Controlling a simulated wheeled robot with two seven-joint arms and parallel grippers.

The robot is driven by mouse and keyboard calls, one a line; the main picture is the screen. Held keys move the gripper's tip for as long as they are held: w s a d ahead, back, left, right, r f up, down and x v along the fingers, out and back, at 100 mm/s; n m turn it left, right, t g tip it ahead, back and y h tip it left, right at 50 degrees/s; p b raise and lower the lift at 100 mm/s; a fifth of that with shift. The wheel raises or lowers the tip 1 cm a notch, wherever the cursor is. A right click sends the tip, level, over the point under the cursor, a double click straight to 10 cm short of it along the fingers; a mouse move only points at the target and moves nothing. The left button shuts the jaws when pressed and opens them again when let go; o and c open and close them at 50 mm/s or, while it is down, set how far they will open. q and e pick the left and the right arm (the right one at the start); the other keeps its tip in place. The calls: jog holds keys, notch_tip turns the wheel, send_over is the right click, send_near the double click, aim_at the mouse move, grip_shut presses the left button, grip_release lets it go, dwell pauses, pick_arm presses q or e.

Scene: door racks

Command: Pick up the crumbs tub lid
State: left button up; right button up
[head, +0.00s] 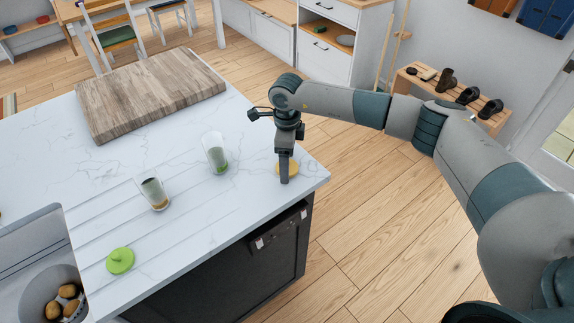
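A round yellow-orange lid (293,170) lies on the white counter near its right corner. A round green lid (120,261) with a knob lies flat near the front edge, by the sink. Two clear tubs stand upright between them: one (153,194) has dark contents and an orange-brown base, the other (216,153) has a green base. I cannot tell from markings which lid is the crumbs tub's. My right gripper (285,179) points straight down at the yellow-orange lid and hides part of it. Its fingers overlap in this view, so opening and contact are unclear. My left gripper is out of view.
A large wooden board (150,92) lies at the back of the counter (110,178). A sink holding a bowl of potatoes (65,300) is at lower left. Drainer grooves run along the counter. The counter's right edge is close to my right gripper.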

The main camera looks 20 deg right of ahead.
jog(key=c, duration=1.1)
jog(key=shift+r, duration=0.15)
jog(key=shift+r+b, duration=0.45)
jog(key=shift+b, duration=0.1)
jog(key=r, duration=0.1)
jog(key=r+b, duration=0.2)
jog(key=shift+s+d, duration=0.1)
jog(key=shift+s, duration=0.15)
jog(key=s+d+r+b, duration=0.3)
jog(key=s+r, duration=0.4)
jog(key=s, duration=0.3)
jog(key=shift+s+d+b, duration=0.3)
jog(key=shift+b, duration=0.5)
jog(key=shift+f, duration=0.1)
